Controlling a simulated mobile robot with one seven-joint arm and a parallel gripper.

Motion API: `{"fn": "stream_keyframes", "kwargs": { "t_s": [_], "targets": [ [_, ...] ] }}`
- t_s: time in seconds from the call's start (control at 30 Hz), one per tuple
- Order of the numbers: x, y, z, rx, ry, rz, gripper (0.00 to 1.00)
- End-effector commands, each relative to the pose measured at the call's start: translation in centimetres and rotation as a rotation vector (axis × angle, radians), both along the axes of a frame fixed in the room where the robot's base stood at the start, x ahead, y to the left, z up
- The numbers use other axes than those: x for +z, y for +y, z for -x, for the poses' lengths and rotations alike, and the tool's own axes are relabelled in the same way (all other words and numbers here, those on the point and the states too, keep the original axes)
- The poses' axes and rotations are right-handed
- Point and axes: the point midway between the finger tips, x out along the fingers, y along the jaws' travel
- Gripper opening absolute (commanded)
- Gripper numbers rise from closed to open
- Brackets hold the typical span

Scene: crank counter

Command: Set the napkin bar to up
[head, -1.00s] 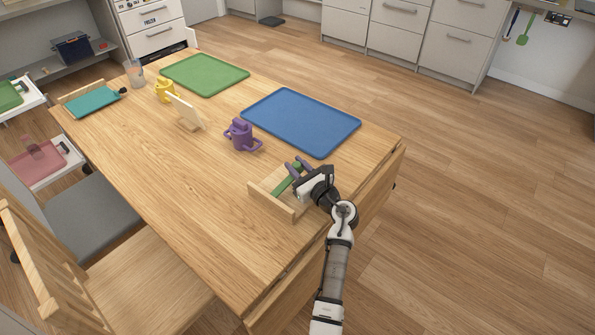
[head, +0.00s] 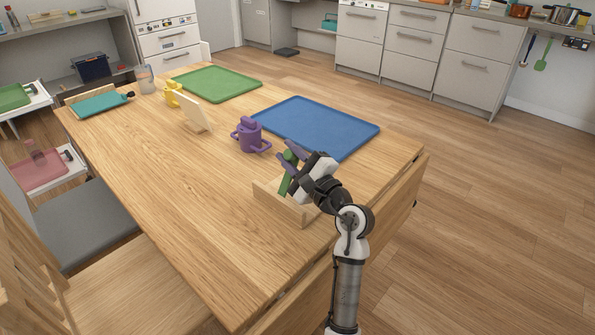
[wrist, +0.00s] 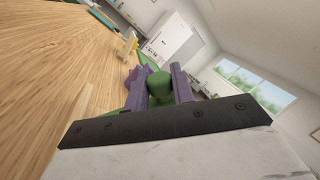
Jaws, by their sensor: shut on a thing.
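The napkin bar is a green bar (head: 285,186) on a low wooden napkin holder (head: 279,206) near the table's right front edge. It is tilted steeply upward from the holder. My gripper (head: 287,154) is at its upper end, above the holder. In the wrist view, the bar's round green knob (wrist: 159,84) sits between my two purple fingers, which are shut on it. My gripper hides part of the bar and holder in the head view.
A purple two-handled cup (head: 250,136) stands just behind my gripper, left of a blue tray (head: 325,125). A pale upright board (head: 195,113), yellow cup (head: 171,94) and green tray (head: 218,84) are farther back. The table's left front is clear.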

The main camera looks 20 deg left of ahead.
Motion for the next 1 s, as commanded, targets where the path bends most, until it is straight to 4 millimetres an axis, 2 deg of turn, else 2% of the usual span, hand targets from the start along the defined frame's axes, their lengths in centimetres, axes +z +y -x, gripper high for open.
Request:
{"fn": "stream_keyframes", "kwargs": {
  "t_s": [0.03, 0.43, 1.0],
  "targets": [
    [-0.7, 0.1, 0.5, 0.001, -0.042, 0.014, 0.0],
    [0.1, 1.0, 2.8, 0.0, -0.261, 0.096, 0.0],
    [0.4, 1.3, 3.4, 0.002, -0.316, 0.117, 0.0]
  ]
}}
